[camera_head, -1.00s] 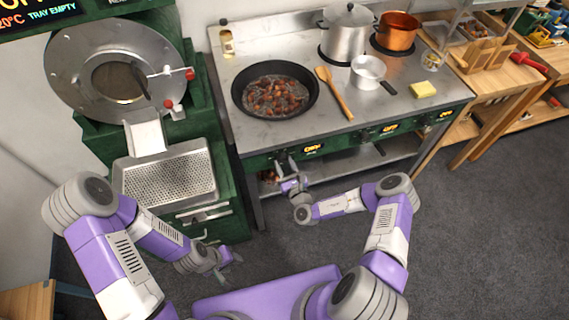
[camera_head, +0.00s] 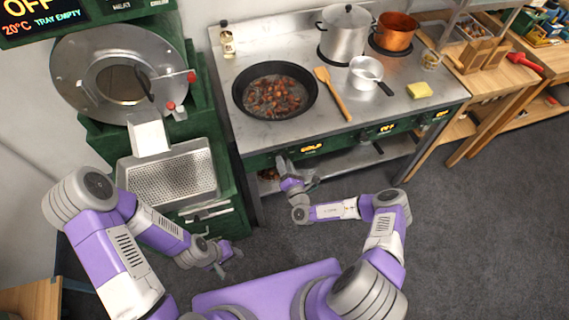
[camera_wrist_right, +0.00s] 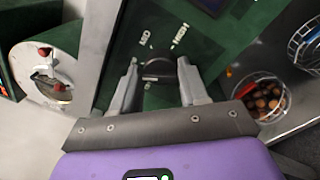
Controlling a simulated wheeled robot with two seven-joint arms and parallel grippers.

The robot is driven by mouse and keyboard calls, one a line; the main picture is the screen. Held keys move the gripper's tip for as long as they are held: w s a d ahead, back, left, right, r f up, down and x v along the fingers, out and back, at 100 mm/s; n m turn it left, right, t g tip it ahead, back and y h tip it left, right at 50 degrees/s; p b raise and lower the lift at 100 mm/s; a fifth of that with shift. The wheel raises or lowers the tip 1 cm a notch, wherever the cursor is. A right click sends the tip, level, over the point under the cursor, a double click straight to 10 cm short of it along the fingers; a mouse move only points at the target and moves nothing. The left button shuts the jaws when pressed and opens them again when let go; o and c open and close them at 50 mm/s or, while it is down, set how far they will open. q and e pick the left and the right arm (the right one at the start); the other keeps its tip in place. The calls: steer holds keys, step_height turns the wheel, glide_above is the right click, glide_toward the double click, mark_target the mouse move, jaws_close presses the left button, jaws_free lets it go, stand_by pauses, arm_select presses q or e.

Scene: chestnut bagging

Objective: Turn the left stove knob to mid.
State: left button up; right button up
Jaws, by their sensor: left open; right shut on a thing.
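The left stove knob (camera_wrist_right: 160,72) is a dark round part on the green front panel, between the two fingers of my right gripper (camera_wrist_right: 158,78) in the right wrist view. The right gripper is shut on it; in the head view this gripper (camera_head: 282,163) is at the panel below the pan, hiding the knob. White marks stand on the panel beyond the knob. A lit amber display (camera_head: 312,148) sits just right of the gripper; its small text looks like "COLD". My left gripper (camera_head: 227,256) is open and empty, low over the floor.
A black pan with chestnuts (camera_head: 275,92), wooden spoon (camera_head: 335,95), small pot (camera_head: 367,72), large pot (camera_head: 347,35), copper pot (camera_head: 396,30) and yellow sponge (camera_head: 419,90) stand on the stove. The green roaster (camera_head: 95,150) is at left. A wire basket of chestnuts (camera_wrist_right: 262,100) is below.

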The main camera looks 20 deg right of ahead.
steer(key=m, duration=0.4)
steer(key=m+h, duration=0.1)
steer(key=m, duration=0.7)
steer(key=shift+s+f, duration=0.1)
steer(key=shift+f, duration=0.2)
steer(key=shift+a, duration=0.1)
steer(key=o, duration=1)
steer(key=shift+r, duration=0.1)
steer(key=s, duration=0.7)
steer(key=shift+s+f, duration=0.25)
